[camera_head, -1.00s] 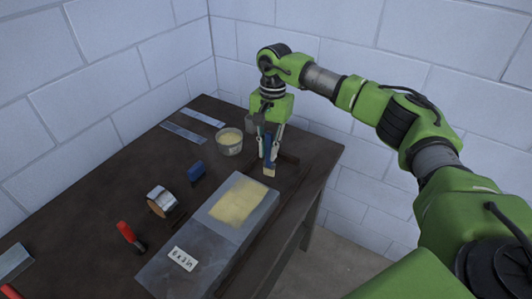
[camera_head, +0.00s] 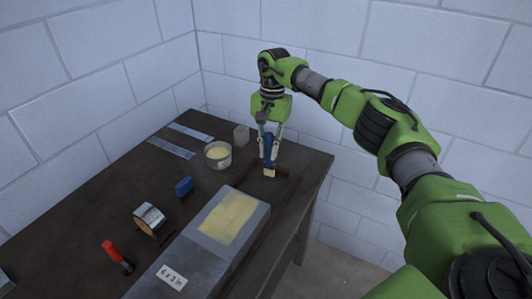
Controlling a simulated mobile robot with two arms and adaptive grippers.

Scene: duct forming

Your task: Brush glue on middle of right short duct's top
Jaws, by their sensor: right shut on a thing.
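My right gripper (camera_head: 268,146) points down and is shut on a brush with a blue handle and pale bristles (camera_head: 269,172). The brush hangs upright past the far right end of the ducts and looks apart from them. A grey metal duct (camera_head: 210,242) lies on the table with a wide pale-yellow glue patch (camera_head: 229,217) on its top. A nearer grey duct piece (camera_head: 160,290) bears a "6 x 3 in" label (camera_head: 171,277). A round glue tub (camera_head: 217,155) with yellow contents stands left of the brush. My left gripper is out of view.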

